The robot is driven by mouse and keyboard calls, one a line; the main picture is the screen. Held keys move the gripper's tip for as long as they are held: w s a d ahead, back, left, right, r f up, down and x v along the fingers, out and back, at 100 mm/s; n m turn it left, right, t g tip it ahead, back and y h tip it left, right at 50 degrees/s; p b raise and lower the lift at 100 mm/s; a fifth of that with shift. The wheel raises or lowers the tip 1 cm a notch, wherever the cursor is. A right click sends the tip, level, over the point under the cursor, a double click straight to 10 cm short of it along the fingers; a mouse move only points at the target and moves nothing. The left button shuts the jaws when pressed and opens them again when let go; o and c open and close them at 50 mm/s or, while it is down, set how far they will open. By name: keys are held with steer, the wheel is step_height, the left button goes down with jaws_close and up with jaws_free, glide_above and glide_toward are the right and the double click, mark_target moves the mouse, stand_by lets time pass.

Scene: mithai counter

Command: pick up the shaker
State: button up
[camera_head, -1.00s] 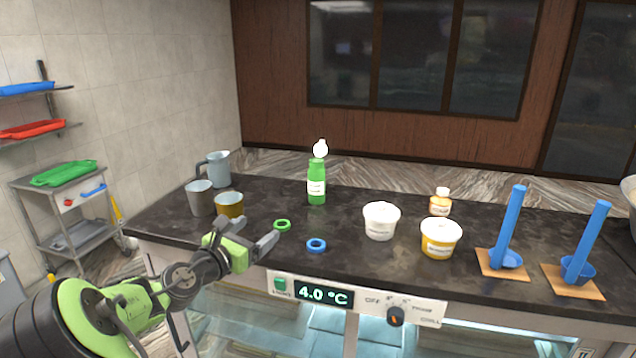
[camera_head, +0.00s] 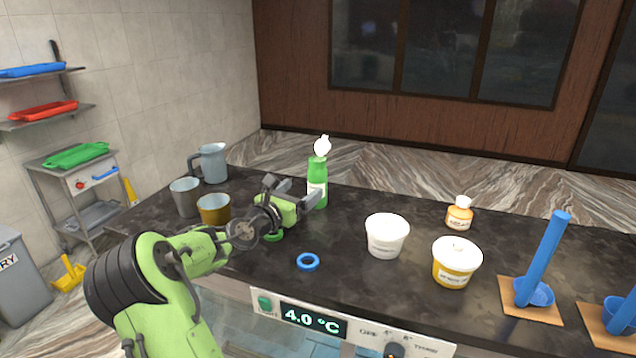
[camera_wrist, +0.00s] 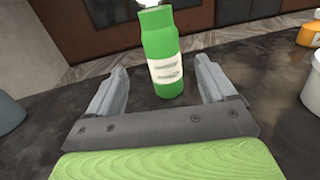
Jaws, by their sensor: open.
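A green bottle with a white label and white top, which I take as the shaker (camera_head: 317,171), stands upright on the dark counter (camera_head: 340,228). In the wrist view the shaker (camera_wrist: 160,45) is straight ahead, centred between the two grey fingers, its upper end cut off by the frame edge. My gripper (camera_head: 304,197) is open and low over the counter, its fingers pointing at the shaker's lower part. Gaps show on both sides, and I see no grip on it. How deep it sits between the fingertips is hard to tell.
A grey jug (camera_head: 213,163), a steel cup (camera_head: 185,197) and a yellowish cup (camera_head: 214,209) stand left. A green ring lies under my gripper; a blue ring (camera_head: 308,262) lies nearer. White tub (camera_head: 386,236), yellow tub (camera_head: 456,265) and orange bottle (camera_head: 459,215) stand right.

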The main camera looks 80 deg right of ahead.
mark_target(312, 183)
steer(key=p+x, duration=0.1)
steer(key=x, duration=0.7)
steer(key=shift+s+d+f, duration=0.15)
steer(key=shift+s+d, duration=0.1)
steer(key=shift+d, duration=0.05)
steer(key=shift+a, duration=0.25)
steer(key=shift+c, duration=0.5)
steer(key=shift+w, duration=0.1)
steer(key=shift+c, duration=1.1)
steer(key=c, duration=0.7)
steer(key=shift+c, duration=1)
